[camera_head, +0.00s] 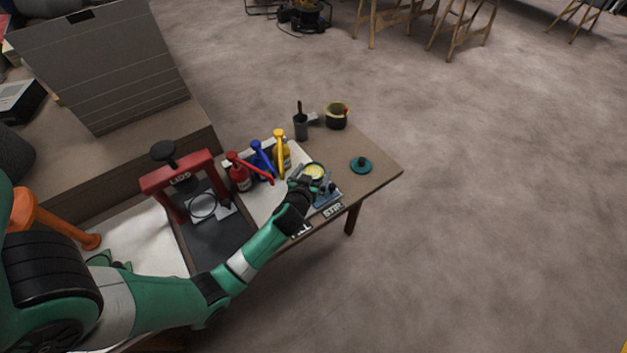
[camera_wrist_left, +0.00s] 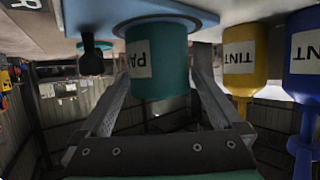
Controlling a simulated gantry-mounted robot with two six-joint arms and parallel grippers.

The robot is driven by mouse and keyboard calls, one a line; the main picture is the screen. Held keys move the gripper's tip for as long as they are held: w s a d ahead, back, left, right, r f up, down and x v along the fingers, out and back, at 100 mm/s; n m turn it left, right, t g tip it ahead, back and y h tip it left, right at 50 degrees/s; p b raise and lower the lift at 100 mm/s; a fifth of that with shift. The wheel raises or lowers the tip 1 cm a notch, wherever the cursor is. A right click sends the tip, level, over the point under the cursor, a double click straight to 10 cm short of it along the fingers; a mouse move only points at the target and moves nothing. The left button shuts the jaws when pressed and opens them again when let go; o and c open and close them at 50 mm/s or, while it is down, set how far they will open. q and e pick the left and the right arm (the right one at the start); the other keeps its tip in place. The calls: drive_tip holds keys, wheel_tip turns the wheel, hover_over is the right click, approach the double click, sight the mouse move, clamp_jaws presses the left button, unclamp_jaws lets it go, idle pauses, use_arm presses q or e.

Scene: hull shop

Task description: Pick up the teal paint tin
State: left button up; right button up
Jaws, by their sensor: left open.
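The teal paint tin (camera_head: 314,170) stands at the front of the table in the head view, open at the top with pale yellow inside. My right gripper is not in view.
Red (camera_head: 240,178), blue (camera_head: 262,160) and yellow (camera_head: 282,152) pump bottles stand left of the tin. A teal lid (camera_head: 361,165) lies on clear table to the right. A dark cup (camera_head: 300,126) and pot (camera_head: 336,117) stand behind. A red press (camera_head: 178,180) stands left.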

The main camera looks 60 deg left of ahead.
sight(317, 166)
use_arm(q)
drive_tip(key=b+x, duration=0.1)
drive_tip(key=x, duration=0.2)
drive_tip(key=shift+w+a, duration=0.2)
drive_tip(key=shift+s+d, duration=0.1)
drive_tip(key=shift+s, duration=0.05)
drive_tip(key=shift+r, duration=0.1)
drive_tip(key=c, duration=1.5)
drive_tip(key=shift+o, duration=0.2)
